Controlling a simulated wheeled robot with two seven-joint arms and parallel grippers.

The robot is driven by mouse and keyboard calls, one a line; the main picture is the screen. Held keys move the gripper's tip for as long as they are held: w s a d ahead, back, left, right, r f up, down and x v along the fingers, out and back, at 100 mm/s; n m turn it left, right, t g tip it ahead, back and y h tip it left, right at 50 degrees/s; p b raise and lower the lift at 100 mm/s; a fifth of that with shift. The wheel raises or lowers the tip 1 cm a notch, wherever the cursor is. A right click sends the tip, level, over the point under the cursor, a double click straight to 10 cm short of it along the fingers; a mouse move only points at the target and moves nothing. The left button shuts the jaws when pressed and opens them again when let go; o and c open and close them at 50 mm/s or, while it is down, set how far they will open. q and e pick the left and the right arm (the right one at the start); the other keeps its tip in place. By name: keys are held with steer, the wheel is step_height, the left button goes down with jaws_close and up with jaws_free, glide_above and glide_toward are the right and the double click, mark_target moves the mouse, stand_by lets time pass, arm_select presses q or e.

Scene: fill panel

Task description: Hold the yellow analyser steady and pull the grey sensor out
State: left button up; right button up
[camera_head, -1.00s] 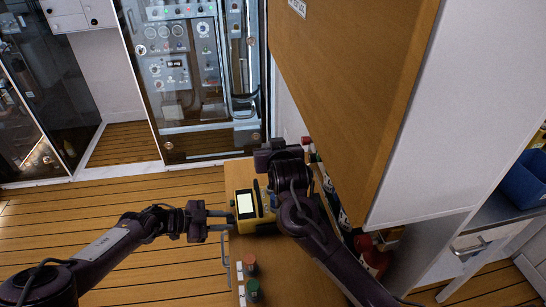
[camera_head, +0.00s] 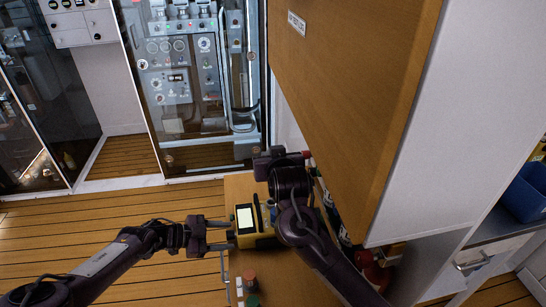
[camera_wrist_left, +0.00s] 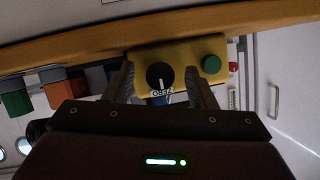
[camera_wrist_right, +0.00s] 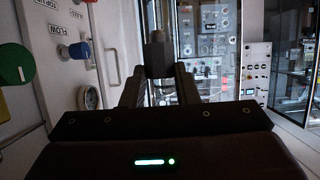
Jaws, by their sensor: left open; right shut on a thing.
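The yellow analyser (camera_head: 262,238) stands on the wooden bench, its pale screen (camera_head: 244,217) facing up. In the left wrist view the yellow analyser (camera_wrist_left: 185,57) shows a black ZERO knob (camera_wrist_left: 160,76) and a green button (camera_wrist_left: 211,64). My left gripper (camera_head: 230,235) is open at its left side, its fingers (camera_wrist_left: 162,85) on either side of the knob; contact is unclear. My right gripper (camera_head: 268,164) is beyond the analyser, shut on the grey sensor (camera_wrist_right: 157,52), which stands up between its fingers. No yellow shows around the sensor in the right wrist view.
The wooden bench (camera_head: 240,188) carries red and green knobs (camera_head: 251,299) at its near end. A tall wooden cabinet (camera_head: 350,90) stands close on the right. A wall with a blue knob (camera_wrist_right: 78,51) and gauge lies left of my right gripper in its wrist view.

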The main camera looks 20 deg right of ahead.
arm_select(q)
steer(key=v, duration=1.2)
